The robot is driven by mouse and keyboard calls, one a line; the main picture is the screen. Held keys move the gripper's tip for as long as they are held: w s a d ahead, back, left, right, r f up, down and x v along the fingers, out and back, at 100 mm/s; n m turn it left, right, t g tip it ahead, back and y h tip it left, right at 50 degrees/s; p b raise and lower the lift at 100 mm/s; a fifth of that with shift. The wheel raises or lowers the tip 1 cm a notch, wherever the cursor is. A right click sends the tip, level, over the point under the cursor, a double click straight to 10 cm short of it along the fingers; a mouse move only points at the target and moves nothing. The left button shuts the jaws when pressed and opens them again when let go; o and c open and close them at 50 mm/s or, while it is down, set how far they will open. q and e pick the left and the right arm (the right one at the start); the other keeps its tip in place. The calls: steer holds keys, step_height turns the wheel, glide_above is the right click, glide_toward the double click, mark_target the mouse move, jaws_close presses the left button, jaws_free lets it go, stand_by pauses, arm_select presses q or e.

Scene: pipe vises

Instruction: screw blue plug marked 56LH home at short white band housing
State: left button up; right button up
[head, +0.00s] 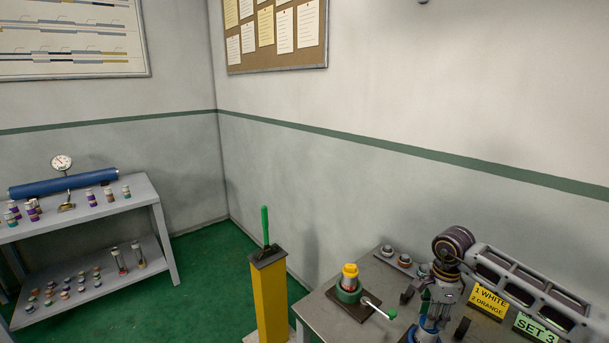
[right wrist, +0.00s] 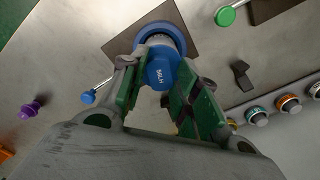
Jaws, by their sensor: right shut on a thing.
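The blue plug (right wrist: 159,72) marked 56LH shows end-on in the right wrist view, between my right gripper's green-padded fingers. My right gripper (right wrist: 162,78) is shut on it; in the head view the gripper (head: 430,306) is above the right part of the bench. Directly beyond the plug is a pale grey-white collar (right wrist: 158,40) inside a round blue vise (right wrist: 178,33) on a dark plate. The collar is mostly covered, so its band and how deep the plug sits cannot be told. My left gripper is in neither view.
A green vise (head: 348,293) with a yellow-topped piece stands left on the bench (head: 325,318). Signs (head: 489,299) stand at right. A yellow post (head: 269,298) stands beside the bench.

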steer(key=shift+f+n+b, duration=0.1)
steer(key=shift+n+b, duration=0.25)
steer(key=shift+n, duration=1.05)
steer(key=shift+n+b, duration=0.8)
steer(key=shift+n, duration=0.5)
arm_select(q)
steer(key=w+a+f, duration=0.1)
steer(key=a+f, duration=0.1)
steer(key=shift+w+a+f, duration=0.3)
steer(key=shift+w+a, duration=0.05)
arm_select(e)
steer(key=shift+n, duration=0.5)
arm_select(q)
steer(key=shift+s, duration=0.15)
